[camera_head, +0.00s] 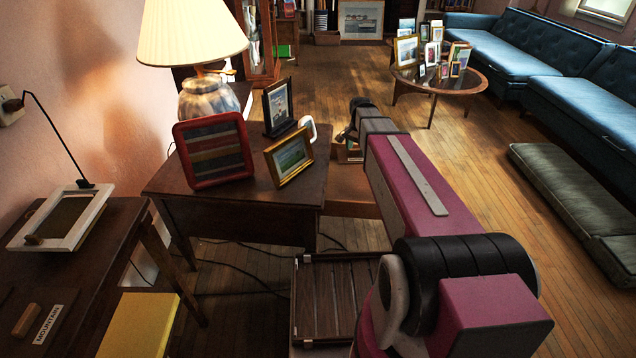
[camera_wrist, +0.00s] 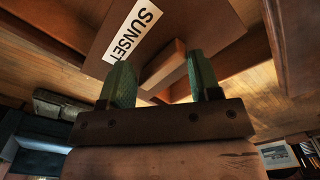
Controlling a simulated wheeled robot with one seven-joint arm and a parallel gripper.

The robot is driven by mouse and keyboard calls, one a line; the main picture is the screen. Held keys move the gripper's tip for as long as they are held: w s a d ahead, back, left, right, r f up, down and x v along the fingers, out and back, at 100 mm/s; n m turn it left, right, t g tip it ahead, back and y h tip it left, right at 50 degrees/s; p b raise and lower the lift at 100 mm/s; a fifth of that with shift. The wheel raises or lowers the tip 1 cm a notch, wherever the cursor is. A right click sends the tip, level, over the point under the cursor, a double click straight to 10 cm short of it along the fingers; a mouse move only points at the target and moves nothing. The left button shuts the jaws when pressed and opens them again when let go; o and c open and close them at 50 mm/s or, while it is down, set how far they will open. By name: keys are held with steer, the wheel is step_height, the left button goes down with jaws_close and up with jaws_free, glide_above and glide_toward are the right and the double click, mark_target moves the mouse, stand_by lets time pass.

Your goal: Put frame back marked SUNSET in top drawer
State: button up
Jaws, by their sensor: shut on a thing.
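In the wrist view, the frame back (camera_wrist: 195,22) is a dark brown board with a white label reading SUNSET. A wooden block grip on it sits between the green fingers of my gripper (camera_wrist: 159,68), which is shut on it. In the head view my arm reaches forward past the side table (camera_head: 235,192); the gripper's fingers and the SUNSET board cannot be made out there. A lighter brown wooden part (camera_head: 350,188) shows at the table's right side, partly behind my arm; I cannot tell whether it is an open drawer.
A lamp (camera_head: 208,98), a red frame (camera_head: 183,126) and smaller frames stand on the side table. A board marked MOUNTAIN (camera_head: 17,345) and a white frame (camera_head: 97,208) lie on the left desk. A round table (camera_head: 470,82) stands farther back, with open floor before it.

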mark_target(355, 155)
steer(key=shift+m, duration=0.5)
steer(key=f, duration=0.2)
steer(key=w+f, duration=0.1)
steer(key=f, duration=0.1)
steer(key=shift+f, duration=5.35)
steer(key=shift+f, duration=0.15)
steer(key=o, duration=0.9)
steer(key=shift+o, duration=0.2)
